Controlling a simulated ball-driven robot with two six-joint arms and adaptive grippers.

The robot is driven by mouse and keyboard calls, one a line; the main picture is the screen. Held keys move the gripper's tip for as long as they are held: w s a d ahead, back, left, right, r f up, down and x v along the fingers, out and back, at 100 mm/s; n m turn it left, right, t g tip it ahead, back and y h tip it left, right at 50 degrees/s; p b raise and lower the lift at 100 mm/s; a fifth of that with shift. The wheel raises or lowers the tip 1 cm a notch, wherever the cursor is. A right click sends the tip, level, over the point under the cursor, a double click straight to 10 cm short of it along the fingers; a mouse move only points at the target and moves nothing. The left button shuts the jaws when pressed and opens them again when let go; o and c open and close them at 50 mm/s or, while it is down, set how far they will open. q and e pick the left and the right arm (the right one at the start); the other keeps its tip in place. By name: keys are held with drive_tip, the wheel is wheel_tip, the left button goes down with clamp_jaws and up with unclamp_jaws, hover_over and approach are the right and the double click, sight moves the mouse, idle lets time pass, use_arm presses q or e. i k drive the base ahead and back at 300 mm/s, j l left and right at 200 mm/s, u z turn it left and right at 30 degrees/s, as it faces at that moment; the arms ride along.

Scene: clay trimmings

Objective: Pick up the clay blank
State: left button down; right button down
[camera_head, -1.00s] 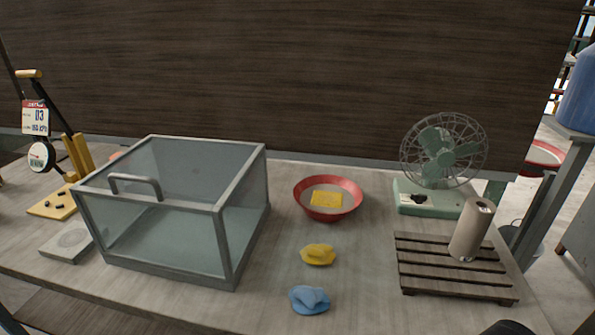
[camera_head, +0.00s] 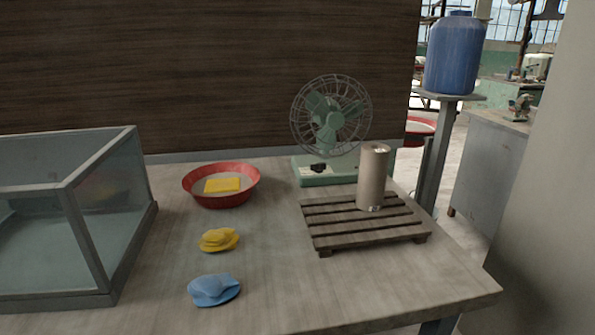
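The clay blank looks to be the grey-brown cylinder (camera_head: 372,178) standing upright on a dark slatted wooden rack (camera_head: 337,243) at the right of the table. A small pale label shows near its foot. Nothing touches it except the rack. Neither of my grippers shows in the head view now, so I cannot see whether they are open or shut.
A green fan (camera_head: 328,125) stands behind the rack. A red bowl (camera_head: 196,198) holds a yellow item (camera_head: 222,185). Yellow (camera_head: 219,240) and blue (camera_head: 213,290) cloth-like lumps lie left of the rack. A glass box (camera_head: 133,240) stands at left. The front right tabletop (camera_head: 380,290) is clear.

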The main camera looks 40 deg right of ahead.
sight(374, 159)
drive_tip(key=z, duration=1.7)
